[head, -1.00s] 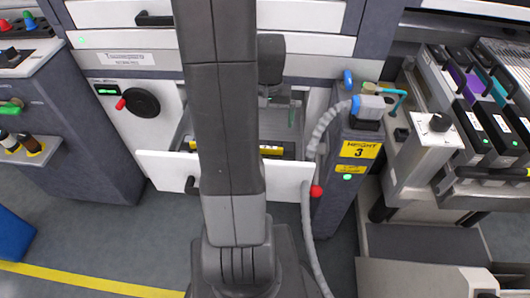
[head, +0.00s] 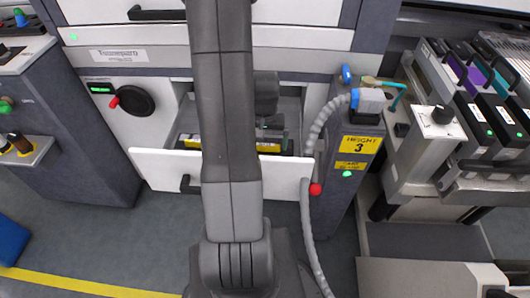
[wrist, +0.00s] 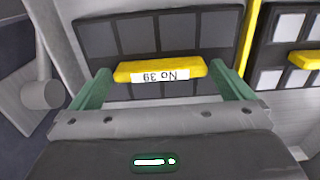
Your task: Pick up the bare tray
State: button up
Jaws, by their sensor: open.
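In the wrist view, a dark tray (wrist: 205,35) with grey squares in rows lies ahead of my gripper (wrist: 165,82). Its yellow handle (wrist: 160,70), with a white label reading "No 39" upside down, sits between the two green fingers. The fingers are open, one at each side of the handle, and I cannot tell whether they touch it. A second dark tray (wrist: 270,75) with paler squares and a yellow handle is at the right. In the head view, my arm hides most of the gripper; yellow handles (head: 268,147) show in the open drawer.
The open drawer's white front (head: 285,172) faces me, with a dark pull. A post (head: 350,165) marked "HEIGHT 3", with a grey hose and a red knob, stands right of the drawer. Feeders (head: 480,120) fill the far-right trolley.

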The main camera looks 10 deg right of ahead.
jog(key=c, duration=1.1)
